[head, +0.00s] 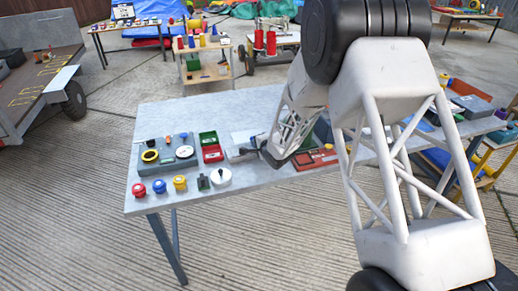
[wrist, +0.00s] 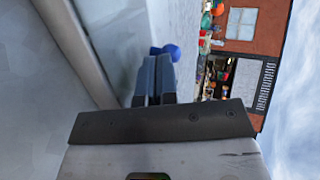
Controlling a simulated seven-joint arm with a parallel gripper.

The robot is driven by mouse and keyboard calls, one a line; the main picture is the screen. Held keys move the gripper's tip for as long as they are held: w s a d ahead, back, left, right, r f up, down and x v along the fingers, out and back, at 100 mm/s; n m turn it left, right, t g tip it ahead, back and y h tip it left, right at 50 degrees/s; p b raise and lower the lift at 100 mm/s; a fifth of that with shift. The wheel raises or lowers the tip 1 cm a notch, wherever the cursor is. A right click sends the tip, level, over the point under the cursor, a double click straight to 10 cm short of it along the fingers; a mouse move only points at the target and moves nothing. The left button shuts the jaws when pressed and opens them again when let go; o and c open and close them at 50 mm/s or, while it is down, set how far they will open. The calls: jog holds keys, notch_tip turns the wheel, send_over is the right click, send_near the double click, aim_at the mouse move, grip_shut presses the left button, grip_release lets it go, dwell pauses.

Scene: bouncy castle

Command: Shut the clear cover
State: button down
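My gripper (head: 236,153) is low over the grey table, pointing left, just right of a red and green box (head: 212,154). In the wrist view its two dark fingers (wrist: 153,80) lie side by side with nothing visible between them. A pale, flat patch (head: 243,136) shows behind the gripper and may be the clear cover; its edges and angle are too small to tell. A large pale panel with a light bar (wrist: 85,55) fills the left of the wrist view, close to the fingers; I cannot tell whether it is the cover or whether they touch.
A red tray (head: 315,160) lies under my arm.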

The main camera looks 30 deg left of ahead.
jog(key=shift+s+d, duration=0.1)
dwell(0.4)
jog(key=shift+v, duration=4.85)
jog(key=shift+r, duration=0.1)
